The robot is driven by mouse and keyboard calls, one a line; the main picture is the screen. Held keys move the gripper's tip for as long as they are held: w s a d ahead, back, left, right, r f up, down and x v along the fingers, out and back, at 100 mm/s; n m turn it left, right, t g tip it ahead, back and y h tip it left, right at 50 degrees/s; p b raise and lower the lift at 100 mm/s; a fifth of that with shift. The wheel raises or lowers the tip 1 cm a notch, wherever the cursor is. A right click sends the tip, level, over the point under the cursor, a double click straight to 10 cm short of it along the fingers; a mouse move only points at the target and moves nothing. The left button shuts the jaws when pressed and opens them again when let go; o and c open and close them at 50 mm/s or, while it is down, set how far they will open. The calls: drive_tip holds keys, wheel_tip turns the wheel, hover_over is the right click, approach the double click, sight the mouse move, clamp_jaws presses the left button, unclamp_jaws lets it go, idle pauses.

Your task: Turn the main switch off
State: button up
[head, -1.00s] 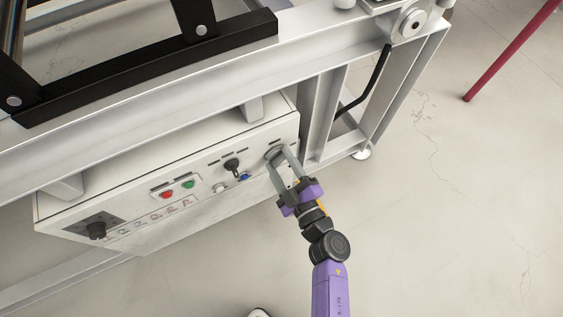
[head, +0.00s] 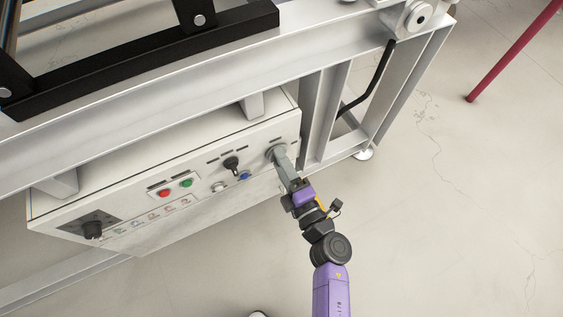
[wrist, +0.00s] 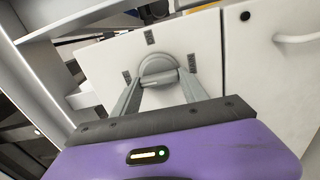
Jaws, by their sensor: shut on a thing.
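A white control box (head: 215,205) hangs under the grey metal frame. In the wrist view the switch (wrist: 158,64) has a raised grey bar handle, and the fingers of my gripper (wrist: 159,80) stand at both ends of the bar. The dial face is partly hidden behind the bar.
Left along the box are a black selector (head: 231,163), a blue button (head: 244,175), a green button (head: 187,183), a red button (head: 164,193) and a black knob (head: 93,229). Frame legs (head: 325,115) stand just right of the box.

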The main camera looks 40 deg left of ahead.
drive_tip(key=shift+s+n, duration=0.15)
drive_tip(key=shift+n, duration=0.15)
drive_tip(key=o, duration=1.4)
drive_tip(key=p+v, duration=0.2)
drive_tip(key=v, duration=0.5)
drive_tip(key=shift+s+d, duration=0.1)
drive_tip(key=shift+d, duration=0.3)
